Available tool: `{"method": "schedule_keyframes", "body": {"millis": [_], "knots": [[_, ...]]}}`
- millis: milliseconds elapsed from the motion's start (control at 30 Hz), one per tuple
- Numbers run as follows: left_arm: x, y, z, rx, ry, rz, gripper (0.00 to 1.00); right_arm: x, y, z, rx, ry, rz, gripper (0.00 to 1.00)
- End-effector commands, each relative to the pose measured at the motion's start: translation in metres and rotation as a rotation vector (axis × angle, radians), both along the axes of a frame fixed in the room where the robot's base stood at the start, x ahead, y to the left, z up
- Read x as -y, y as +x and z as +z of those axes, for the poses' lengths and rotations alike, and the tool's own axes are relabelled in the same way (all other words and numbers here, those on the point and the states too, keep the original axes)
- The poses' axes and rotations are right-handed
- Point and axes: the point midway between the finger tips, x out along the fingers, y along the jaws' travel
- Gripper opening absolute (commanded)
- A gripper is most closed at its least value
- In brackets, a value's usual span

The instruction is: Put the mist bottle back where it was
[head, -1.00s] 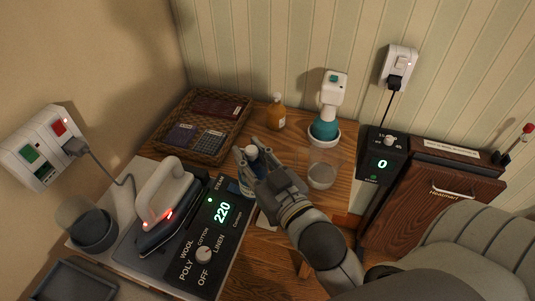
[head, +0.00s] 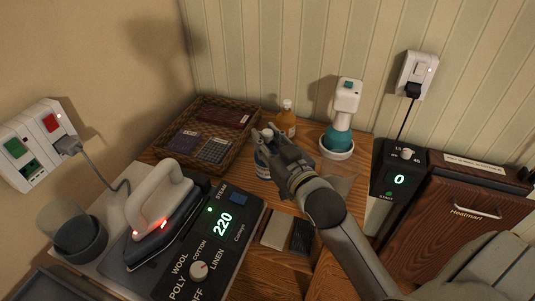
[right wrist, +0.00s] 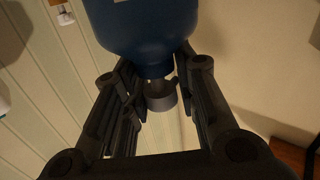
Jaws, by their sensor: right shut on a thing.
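The mist bottle, seen as a blue bottle with a pale label (head: 262,166), is in my right gripper (head: 272,143) above or on the wooden tabletop, just right of the wicker tray. I cannot tell whether its base touches the wood. In the right wrist view the blue bottle (right wrist: 143,28) has its narrow neck and grey collar between the fingers (right wrist: 160,88). My right gripper is shut on it. The fingers hide part of its top in the head view. My left gripper is not in view.
An amber bottle (head: 287,124) stands close behind the gripper. A teal-and-white device (head: 339,138) stands in a white dish to the right. The wicker tray (head: 190,108) holds flat items. An iron (head: 160,205) with a red light rests beside the 220 panel (head: 222,225).

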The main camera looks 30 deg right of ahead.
Motion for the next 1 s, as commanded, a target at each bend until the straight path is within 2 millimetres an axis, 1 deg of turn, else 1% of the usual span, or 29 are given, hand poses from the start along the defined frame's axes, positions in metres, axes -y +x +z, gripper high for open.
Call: {"method": "schedule_keyframes", "body": {"millis": [100, 200, 267, 367, 433, 533, 633, 933, 967, 1000], "knots": [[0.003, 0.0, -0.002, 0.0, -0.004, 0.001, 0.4, 0.007, 0.012, -0.014, 0.006, -0.001, 0.0, 0.0], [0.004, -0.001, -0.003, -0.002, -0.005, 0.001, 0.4, 0.01, 0.017, -0.021, 0.007, -0.001, 0.0, 0.0], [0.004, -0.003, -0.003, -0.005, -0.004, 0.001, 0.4, 0.011, 0.019, -0.023, 0.008, -0.001, 0.001, 0.0], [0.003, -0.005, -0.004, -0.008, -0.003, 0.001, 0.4, 0.014, 0.024, -0.032, 0.005, -0.001, 0.0, 0.0], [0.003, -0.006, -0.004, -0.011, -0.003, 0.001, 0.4, 0.014, 0.023, -0.044, 0.002, 0.002, 0.0, 0.0], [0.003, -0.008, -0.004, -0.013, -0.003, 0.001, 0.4, 0.013, 0.023, -0.056, 0.005, 0.003, 0.0, 0.0], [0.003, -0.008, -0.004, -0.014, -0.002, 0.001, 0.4, 0.013, 0.023, -0.06, 0.008, 0.001, 0.0, 0.0], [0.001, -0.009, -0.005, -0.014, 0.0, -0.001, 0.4, 0.013, 0.023, -0.063, 0.007, 0.0, 0.0, 0.0], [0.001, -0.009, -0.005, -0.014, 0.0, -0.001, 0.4, 0.013, 0.023, -0.064, 0.004, 0.0, 0.0, 0.28], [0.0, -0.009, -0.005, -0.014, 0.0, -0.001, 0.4, 0.013, 0.023, -0.064, 0.004, 0.0, 0.0, 0.33]]}}
